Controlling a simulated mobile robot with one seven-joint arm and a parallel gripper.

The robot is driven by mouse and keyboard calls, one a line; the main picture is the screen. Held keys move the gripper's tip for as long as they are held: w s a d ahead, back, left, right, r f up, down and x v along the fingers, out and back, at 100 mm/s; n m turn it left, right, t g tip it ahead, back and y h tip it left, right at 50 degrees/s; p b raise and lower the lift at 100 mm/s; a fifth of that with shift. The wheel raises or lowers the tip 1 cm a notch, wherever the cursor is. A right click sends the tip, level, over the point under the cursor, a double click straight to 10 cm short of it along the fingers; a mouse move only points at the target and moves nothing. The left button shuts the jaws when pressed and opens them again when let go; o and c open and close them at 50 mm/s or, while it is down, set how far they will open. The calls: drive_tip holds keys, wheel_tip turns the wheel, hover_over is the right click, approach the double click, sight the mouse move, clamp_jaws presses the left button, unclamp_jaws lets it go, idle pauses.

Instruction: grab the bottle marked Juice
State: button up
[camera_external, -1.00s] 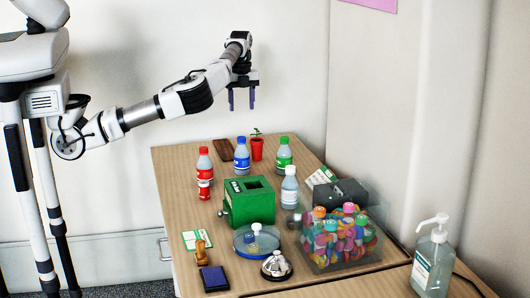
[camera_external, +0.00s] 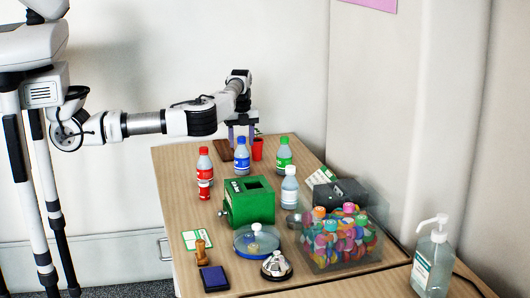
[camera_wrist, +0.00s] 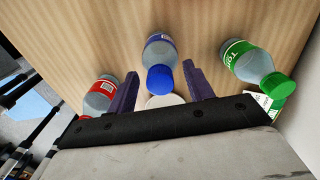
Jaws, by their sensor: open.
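Several capped bottles stand on the table. The red-capped bottle (camera_external: 205,168), the blue-capped bottle (camera_external: 242,158) and the green-capped bottle (camera_external: 284,157) form a back row; a white-capped bottle (camera_external: 289,189) stands nearer the front. I cannot read the word Juice on any label; the green one starts with "To" in the wrist view (camera_wrist: 243,60). My gripper (camera_external: 241,135) is open and empty, low at the back by the blue-capped bottle. In the wrist view its fingers (camera_wrist: 160,68) frame the blue cap, with that bottle (camera_wrist: 160,50) between and beyond them; contact cannot be told.
A red pot (camera_external: 257,150) is close right of my gripper. A green box (camera_external: 249,204), blue dish (camera_external: 246,251), bell (camera_external: 277,267), clear bin of colourful items (camera_external: 340,261) and dark box (camera_external: 340,192) crowd the front and right. The table's left strip (camera_external: 178,195) is mostly clear.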

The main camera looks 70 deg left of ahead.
clamp_jaws()
idle(0.3)
drive_tip(key=shift+r, duration=0.1)
